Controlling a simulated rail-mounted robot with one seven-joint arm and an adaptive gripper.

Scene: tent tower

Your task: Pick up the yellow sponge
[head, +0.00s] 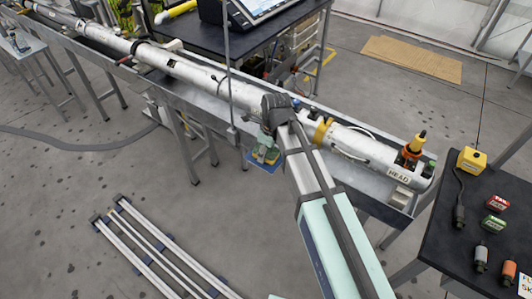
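I cannot pick out a yellow sponge with certainty. A yellow block (471,160) with a dark mark on top sits at the far left corner of the dark table on the right. A small yellow-green item (266,155) shows low beside the metal trough, above a blue patch; its shape is unclear. My arm reaches up from the bottom right, and its dark end (279,110) is over the long white tube (215,83), well left of the yellow block. The fingers are not clearly visible, so I cannot tell their opening or whether anything is held.
The tube lies in a metal trough (205,115) on legs, with an orange-topped fitting (413,147) at its right end. The dark right table (440,235) also holds red, green and grey items. Metal rails (160,250) lie on the floor; the floor around them is mostly clear.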

